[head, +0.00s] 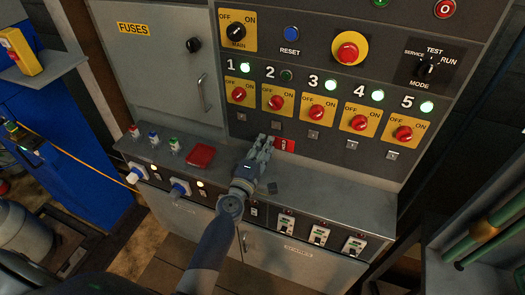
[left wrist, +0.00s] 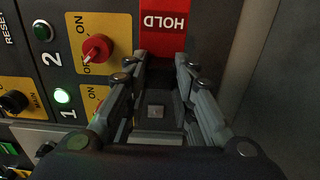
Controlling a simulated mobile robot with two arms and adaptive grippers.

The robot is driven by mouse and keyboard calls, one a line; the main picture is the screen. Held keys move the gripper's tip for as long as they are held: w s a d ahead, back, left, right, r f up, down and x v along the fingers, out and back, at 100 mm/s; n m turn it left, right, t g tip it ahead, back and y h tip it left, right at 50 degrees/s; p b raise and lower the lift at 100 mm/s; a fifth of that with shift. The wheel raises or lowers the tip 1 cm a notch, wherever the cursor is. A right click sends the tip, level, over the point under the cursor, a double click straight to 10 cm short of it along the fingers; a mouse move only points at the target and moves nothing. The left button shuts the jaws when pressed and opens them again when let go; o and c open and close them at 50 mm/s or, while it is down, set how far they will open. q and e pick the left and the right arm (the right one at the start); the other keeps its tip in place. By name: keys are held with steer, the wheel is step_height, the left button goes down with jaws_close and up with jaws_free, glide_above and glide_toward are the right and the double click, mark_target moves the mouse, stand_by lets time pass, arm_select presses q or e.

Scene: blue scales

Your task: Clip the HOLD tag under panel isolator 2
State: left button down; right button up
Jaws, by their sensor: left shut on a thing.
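The red HOLD tag (left wrist: 163,30) is between the fingertips of my left gripper (left wrist: 160,60) in the left wrist view. In the head view the tag (head: 285,145) sticks out to the right of my left gripper (head: 268,141), which is shut on it. It is just below the small square clip (head: 276,125) under isolator 2 (head: 276,102). I cannot tell whether tag and clip touch. Isolator 2's red knob (left wrist: 97,47) shows in the left wrist view; its lamp (head: 286,76) is dark. Another square clip (left wrist: 155,111) shows between the fingers. My right gripper is not in view.
Isolator 1 (head: 239,94) and isolator 3 (head: 316,112) flank isolator 2, with lit lamps. Below the panel is a grey ledge (head: 330,178) with a red flat object (head: 200,156) and several small knobs on its left. Breakers (head: 320,234) line the front below.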

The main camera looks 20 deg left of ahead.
mark_target(275, 126)
arm_select(q)
steer(key=shift+w+b, duration=0.45)
steer(key=shift+w, duration=2.4)
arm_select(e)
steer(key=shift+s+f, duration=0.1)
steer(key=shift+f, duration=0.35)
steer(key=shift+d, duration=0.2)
arm_select(q)
steer(key=shift+w, duration=0.1)
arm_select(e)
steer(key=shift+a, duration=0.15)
arm_select(q)
steer(key=shift+w, duration=0.5)
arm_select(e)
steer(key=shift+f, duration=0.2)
arm_select(q)
steer(key=c, duration=1.2)
jaws_free()
steer(key=shift+c, duration=0.2)
